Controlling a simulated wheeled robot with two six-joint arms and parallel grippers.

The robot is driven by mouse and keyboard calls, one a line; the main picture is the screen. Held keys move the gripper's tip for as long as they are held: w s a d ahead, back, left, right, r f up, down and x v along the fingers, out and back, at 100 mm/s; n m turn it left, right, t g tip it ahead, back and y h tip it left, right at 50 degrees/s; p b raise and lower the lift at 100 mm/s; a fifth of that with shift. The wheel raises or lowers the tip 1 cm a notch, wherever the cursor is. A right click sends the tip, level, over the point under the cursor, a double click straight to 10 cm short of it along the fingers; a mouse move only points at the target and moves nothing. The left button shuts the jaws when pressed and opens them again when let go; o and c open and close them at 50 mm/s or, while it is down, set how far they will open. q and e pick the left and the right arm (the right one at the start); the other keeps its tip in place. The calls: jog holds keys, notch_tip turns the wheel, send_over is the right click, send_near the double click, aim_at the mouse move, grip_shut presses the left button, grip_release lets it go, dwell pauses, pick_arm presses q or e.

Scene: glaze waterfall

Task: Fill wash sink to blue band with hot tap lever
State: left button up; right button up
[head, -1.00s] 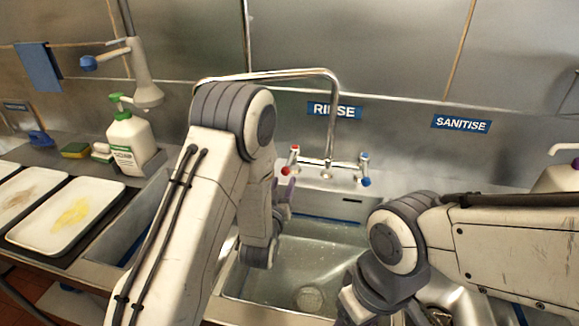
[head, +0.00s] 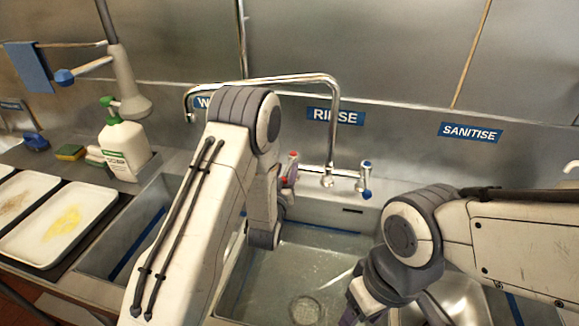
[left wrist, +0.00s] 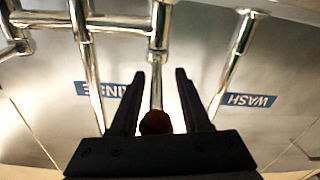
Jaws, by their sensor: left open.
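The hot tap lever (head: 293,157) has a red end and stands left of the blue-marked cold lever (head: 366,180). My left gripper (head: 287,181) is at the hot lever, partly hidden by my forearm. In the left wrist view, its two open fingers (left wrist: 158,88) straddle the lever, whose dark red knob (left wrist: 156,122) sits between them. The spout (head: 188,112) swings left, its tip over the wash sink (head: 112,250); no stream shows below it. The blue band (head: 137,244) runs along the wash sink's wall. My arm hides much of that sink.
The rinse sink (head: 330,268) lies in the middle with a drain in its floor. Trays (head: 32,240) with food residue, a soap bottle (head: 124,150) and a sponge (head: 70,152) stand at left. My right arm crosses the lower right, its gripper mostly out of frame.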

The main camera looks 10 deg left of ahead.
pick_arm(q)
jog(key=shift+d, duration=0.15)
jog(key=c, duration=0.4)
grip_shut()
dwell(0.9)
